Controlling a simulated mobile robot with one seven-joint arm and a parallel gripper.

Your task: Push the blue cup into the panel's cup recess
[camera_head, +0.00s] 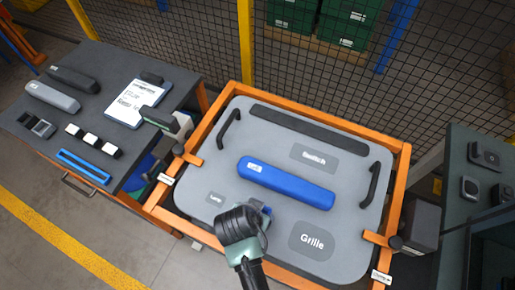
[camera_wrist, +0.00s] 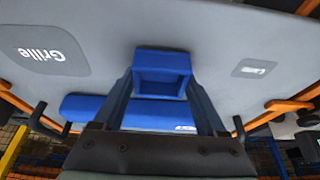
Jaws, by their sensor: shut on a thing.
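The blue cup (camera_wrist: 161,62) is a squarish open-topped piece between my two fingers in the wrist view. My gripper (camera_head: 258,214) is shut on it, low over the grey door panel (camera_head: 350,205). No open cup recess shows; my gripper and the cup cover that spot. A long blue armrest (camera_head: 285,184) lies on the panel just beyond the cup.
The panel lies in an orange frame (camera_head: 290,107) with clamps at its sides. Black handles (camera_head: 229,128) and a dark strip stand on the panel. A dark table (camera_head: 100,85) with parts is at left, a dark cabinet (camera_head: 480,150) at right, a mesh fence behind.

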